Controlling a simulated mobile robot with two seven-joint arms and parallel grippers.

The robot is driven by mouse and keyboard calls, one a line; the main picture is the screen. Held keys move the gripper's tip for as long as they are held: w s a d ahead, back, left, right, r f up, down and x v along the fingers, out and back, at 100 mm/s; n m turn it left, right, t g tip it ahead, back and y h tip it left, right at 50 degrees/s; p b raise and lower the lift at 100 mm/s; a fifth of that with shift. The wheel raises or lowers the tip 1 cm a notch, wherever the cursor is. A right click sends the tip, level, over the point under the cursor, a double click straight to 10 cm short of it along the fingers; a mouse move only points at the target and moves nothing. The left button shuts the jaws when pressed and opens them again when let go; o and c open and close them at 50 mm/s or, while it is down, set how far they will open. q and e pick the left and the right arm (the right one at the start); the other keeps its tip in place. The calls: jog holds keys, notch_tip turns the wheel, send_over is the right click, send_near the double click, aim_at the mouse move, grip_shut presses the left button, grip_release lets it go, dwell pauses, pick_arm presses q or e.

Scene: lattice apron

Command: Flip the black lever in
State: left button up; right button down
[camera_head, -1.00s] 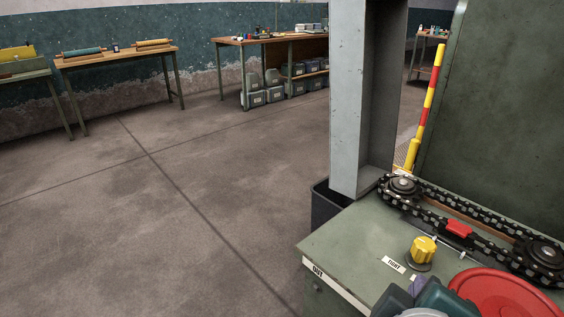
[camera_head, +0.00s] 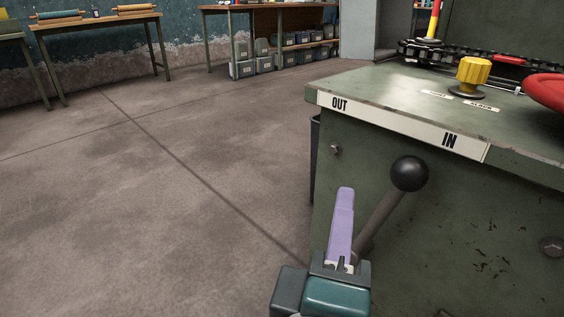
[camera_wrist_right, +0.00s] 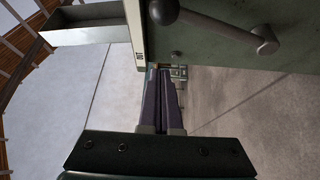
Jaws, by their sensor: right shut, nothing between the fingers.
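The black lever (camera_head: 382,219) has a round black ball knob on a grey rod, on the front of the green cabinet. The rod leans up and to the right, with the knob below the label strip, nearer IN than OUT. My right gripper (camera_head: 345,192), with purple fingers, is shut and empty just left of the rod in the head view. A gap to the knob shows; contact lower down cannot be told. In the right wrist view the lever (camera_wrist_right: 215,25) lies above the shut fingers (camera_wrist_right: 162,75). My left gripper is not in view.
The green cabinet (camera_head: 450,230) fills the right side, with an OUT/IN label strip (camera_head: 400,125) along its top edge. On top are a yellow knob (camera_head: 473,73), a red wheel (camera_head: 548,92) and a chain (camera_head: 440,52). The floor left of it is clear.

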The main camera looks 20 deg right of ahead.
aim_at(411, 189)
jog(key=w+d, duration=0.4)
jog(key=d, duration=0.4)
jog(key=shift+r, duration=0.1)
jog(key=s+b, duration=0.1)
jog(key=s+d+f+m+b, duration=0.1)
jog(key=b, duration=0.1)
jog(key=s+m+h+b, duration=0.1)
jog(key=shift+s+d+f+t, duration=0.15)
jog(key=shift+f+t, duration=0.15)
jog(key=shift+s+d+b, duration=0.1)
jog(key=shift+s+b, duration=0.2)
jog(key=shift+b, duration=0.15)
jog(key=shift+r+m, duration=0.3)
